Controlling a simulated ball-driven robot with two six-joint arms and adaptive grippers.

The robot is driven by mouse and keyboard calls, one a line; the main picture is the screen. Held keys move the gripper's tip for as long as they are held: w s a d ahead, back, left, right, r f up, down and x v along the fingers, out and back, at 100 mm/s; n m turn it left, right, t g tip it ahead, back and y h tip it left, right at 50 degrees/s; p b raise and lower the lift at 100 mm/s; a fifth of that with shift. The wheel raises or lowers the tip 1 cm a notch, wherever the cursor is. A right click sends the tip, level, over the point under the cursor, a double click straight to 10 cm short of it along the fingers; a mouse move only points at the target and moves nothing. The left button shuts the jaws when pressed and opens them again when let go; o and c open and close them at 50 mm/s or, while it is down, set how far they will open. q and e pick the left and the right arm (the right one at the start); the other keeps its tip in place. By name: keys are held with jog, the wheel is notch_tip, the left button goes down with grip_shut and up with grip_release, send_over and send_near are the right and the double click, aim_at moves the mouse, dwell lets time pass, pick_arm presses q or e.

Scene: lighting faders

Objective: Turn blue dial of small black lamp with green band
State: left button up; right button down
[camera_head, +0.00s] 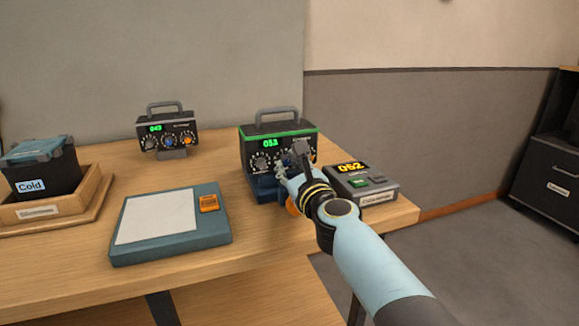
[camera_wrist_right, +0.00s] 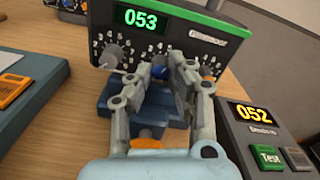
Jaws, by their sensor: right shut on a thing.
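The small black lamp unit with a green band (camera_head: 248,137) stands on the table in the head view, with a handle on top. Its green display reads 053 in the right wrist view (camera_wrist_right: 138,18). Its blue dial (camera_wrist_right: 159,72) is at the middle of the front face, between my right gripper's fingertips. My right gripper (camera_wrist_right: 168,66) is shut on the blue dial; the fingers partly hide it. A grey dial is to its left, and an orange dial to its right is partly hidden by a finger. My left gripper is in neither view.
A box (camera_head: 381,186) with display 052 and a green Test button stands close right of the lamp. A second black unit (camera_head: 167,128) reading 043 stands back left. A blue-framed pad (camera_head: 216,240) lies front left; a "Cold" bin (camera_head: 45,177) sits far left.

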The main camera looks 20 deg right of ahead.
jog(key=shift+n, duration=1.1)
jog(key=c, duration=1.2)
grip_release()
